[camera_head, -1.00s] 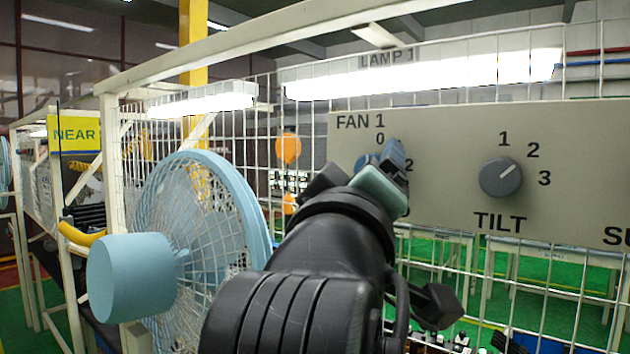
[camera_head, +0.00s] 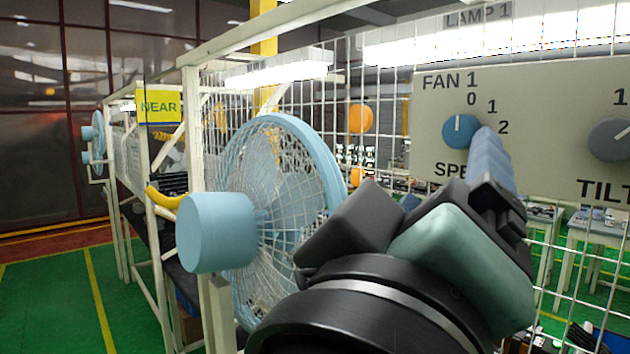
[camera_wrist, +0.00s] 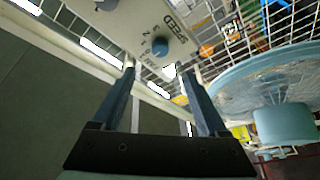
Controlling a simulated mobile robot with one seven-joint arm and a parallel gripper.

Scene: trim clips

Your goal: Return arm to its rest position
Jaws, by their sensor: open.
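My gripper (camera_head: 487,135) is in front of the FAN 1 panel (camera_head: 560,110), its blue fingers pointing up toward the panel. In the wrist view the two fingers (camera_wrist: 158,72) stand apart with nothing between them. The blue speed knob (camera_head: 460,131) sits on the panel just left of the fingertips, its white mark pointing up near 0. The knob (camera_wrist: 160,47) also shows in the wrist view, beyond the gap between the fingertips. My gripper hides part of the lettering under the knob.
A light blue fan (camera_head: 285,200) stands left of my gripper, before a white wire mesh. A grey TILT knob (camera_head: 612,138) is at the panel's right. A yellow NEAR sign (camera_head: 160,106) hangs at left. Green floor (camera_head: 60,300) is clear at lower left.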

